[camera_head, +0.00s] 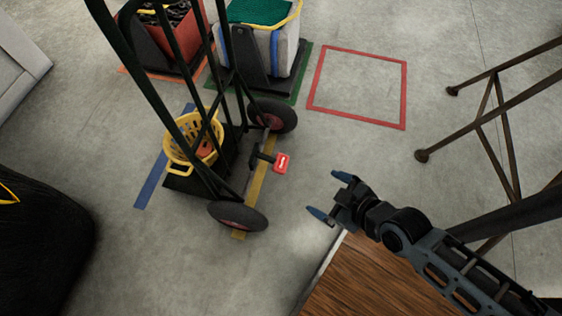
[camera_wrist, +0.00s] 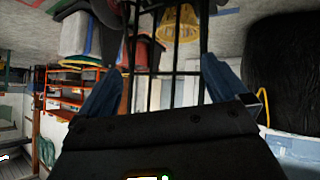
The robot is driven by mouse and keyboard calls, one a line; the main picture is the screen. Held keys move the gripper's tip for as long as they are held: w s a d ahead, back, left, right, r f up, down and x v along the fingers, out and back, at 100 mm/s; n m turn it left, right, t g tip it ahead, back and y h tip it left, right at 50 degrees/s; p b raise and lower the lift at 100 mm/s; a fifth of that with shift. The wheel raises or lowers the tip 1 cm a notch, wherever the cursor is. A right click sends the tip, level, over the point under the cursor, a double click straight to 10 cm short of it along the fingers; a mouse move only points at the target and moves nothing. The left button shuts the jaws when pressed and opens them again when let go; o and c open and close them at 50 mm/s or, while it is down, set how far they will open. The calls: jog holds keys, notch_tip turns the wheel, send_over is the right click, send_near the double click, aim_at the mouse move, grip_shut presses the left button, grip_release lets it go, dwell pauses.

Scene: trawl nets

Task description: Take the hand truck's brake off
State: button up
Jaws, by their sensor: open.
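The dark green hand truck (camera_head: 190,95) stands upright at the left of the middle in the head view, with a black wheel (camera_head: 272,114) at the back and another (camera_head: 238,215) in front. A red brake pedal (camera_head: 282,163) with a white mark sticks out between the wheels on a short dark bar. My gripper (camera_head: 332,196) is open and empty, to the right of the pedal and apart from it. In the wrist view, the hand truck's bars (camera_wrist: 150,72) show between my blue fingers; the pedal cannot be made out there.
A yellow basket (camera_head: 178,152) rests on the truck's toe plate. A red crate (camera_head: 185,38) and a pale green-topped bin (camera_head: 283,62) stand behind. A wooden surface (camera_head: 365,285) lies below my arm. Brown metal legs (camera_head: 485,120) stand at right. Floor around the red square is clear.

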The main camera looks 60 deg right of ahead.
jog(key=w+d+f+g+y+b, duration=0.1)
jog(key=w+d+f+b, duration=0.15)
jog(key=f, duration=0.45)
jog(key=w+d+f+n+g+b, duration=0.1)
jog(key=w+d+f+b, duration=0.15)
jog(key=f, duration=0.55)
jog(key=w+d+f+y+b, duration=0.1)
jog(key=w+d+f+b, duration=0.1)
jog(key=w+f+b, duration=0.35)
jog(key=n+y+b, duration=0.2)
jog(key=y+b, duration=0.1)
jog(key=b, duration=0.4)
send_near(282, 163)
notch_tip(282, 163, down, 3)
jog(key=w, duration=0.2)
jog(key=shift+t, duration=0.3)
jog(key=x, duration=0.2)
jog(key=b+x, duration=0.1)
jog(key=x, duration=0.1)
jog(key=b+x, duration=0.1)
jog(key=x, duration=0.2)
jog(key=shift+a+r, duration=0.1)
jog(key=shift+a, duration=0.2)
jog(key=shift+s, duration=0.1)
